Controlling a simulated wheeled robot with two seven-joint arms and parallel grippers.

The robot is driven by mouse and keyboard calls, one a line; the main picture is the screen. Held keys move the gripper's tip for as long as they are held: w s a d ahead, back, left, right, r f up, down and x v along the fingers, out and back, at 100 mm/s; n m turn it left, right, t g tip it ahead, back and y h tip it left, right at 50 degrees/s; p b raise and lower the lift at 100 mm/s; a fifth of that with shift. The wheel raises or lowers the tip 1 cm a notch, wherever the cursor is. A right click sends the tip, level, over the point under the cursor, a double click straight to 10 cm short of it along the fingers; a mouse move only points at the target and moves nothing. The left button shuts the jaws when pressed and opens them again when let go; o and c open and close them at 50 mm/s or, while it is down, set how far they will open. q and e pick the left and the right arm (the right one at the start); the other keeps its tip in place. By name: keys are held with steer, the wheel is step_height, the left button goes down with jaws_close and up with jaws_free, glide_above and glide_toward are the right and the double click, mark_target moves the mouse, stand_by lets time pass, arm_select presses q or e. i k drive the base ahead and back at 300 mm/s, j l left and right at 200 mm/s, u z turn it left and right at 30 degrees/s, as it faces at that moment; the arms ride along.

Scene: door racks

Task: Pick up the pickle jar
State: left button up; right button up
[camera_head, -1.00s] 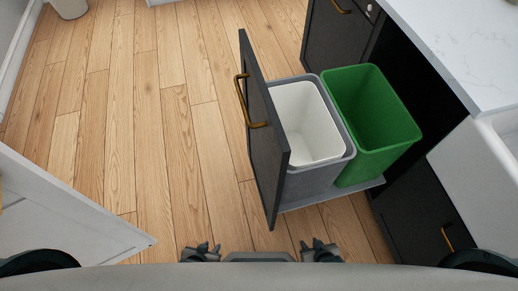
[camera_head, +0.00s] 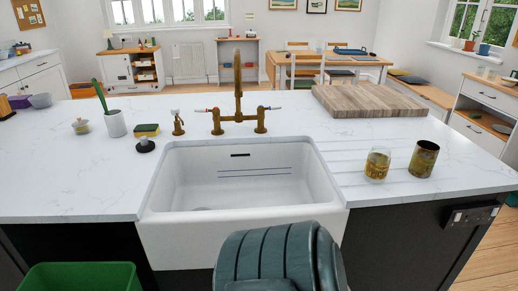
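The pickle jar (camera_head: 377,165), a small clear glass jar with yellow-green contents, stands upright on the white countertop to the right of the sink. A dark gold can (camera_head: 423,159) stands just right of it, with a narrow gap between them. Neither of my grippers is in view. A dark teal rounded part, which seems to be one of my arm links, fills the bottom middle in front of the sink.
The white sink (camera_head: 240,246) with a brass tap (camera_head: 238,95) lies left of the jar. A wooden board (camera_head: 368,100) lies behind it. A green bin (camera_head: 85,277) is at the lower left. The countertop (camera_head: 330,160) around the jar is mostly clear.

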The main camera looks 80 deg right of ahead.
mark_target(378, 161)
steer(key=z, duration=3.4)
